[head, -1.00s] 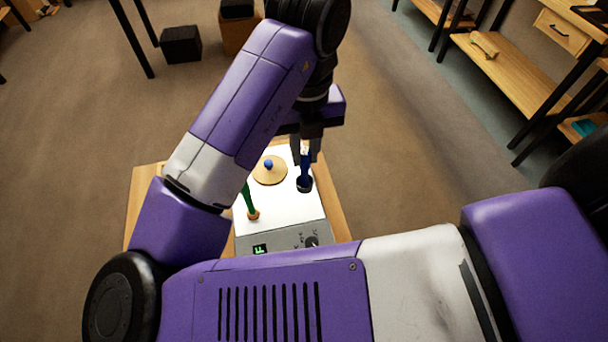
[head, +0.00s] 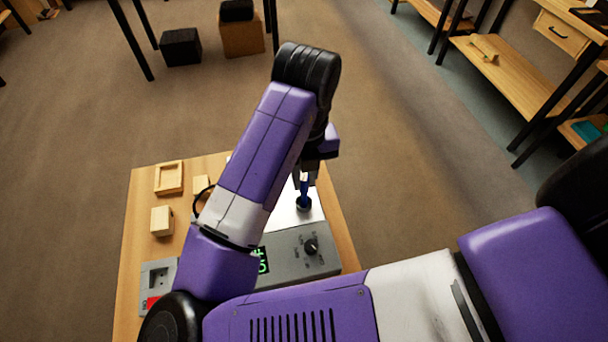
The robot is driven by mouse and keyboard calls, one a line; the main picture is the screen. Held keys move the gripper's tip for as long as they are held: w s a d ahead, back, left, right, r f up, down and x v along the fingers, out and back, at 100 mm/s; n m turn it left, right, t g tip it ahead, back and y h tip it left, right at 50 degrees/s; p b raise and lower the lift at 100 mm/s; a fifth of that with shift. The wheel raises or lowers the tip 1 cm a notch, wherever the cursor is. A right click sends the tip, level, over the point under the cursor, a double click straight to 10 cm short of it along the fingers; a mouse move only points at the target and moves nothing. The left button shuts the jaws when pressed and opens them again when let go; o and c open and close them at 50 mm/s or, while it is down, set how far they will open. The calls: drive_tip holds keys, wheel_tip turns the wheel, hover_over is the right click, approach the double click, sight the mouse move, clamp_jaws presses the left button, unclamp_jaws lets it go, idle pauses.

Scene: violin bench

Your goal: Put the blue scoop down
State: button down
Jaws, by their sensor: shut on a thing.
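The blue scoop (head: 304,188) is upright in the head view, its blue handle rising from a dark round bottom end. That end is over the white top plate (head: 284,216) of a grey device; I cannot tell whether it touches the plate. My gripper (head: 305,172) is above the plate, shut on the upper part of the blue scoop's handle. My arm hides the fingertips in part and much of the plate's left side.
The device has a knob (head: 311,246) and a green display (head: 263,260). On the wooden bench (head: 138,205) lie a small wooden tray (head: 169,177), a wooden block (head: 162,221) and a grey box with a red patch (head: 156,279). A shelf (head: 515,75) stands far right.

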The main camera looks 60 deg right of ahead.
drive_tip(key=c, duration=1.3)
unclamp_jaws()
drive_tip(key=shift+f, duration=0.1)
wheel_tip(320, 180, up, 12)
drive_tip(key=shift+s+r+p, duration=0.1)
drive_tip(key=shift+r+p, duration=0.05)
drive_tip(key=shift+p, duration=0.5)
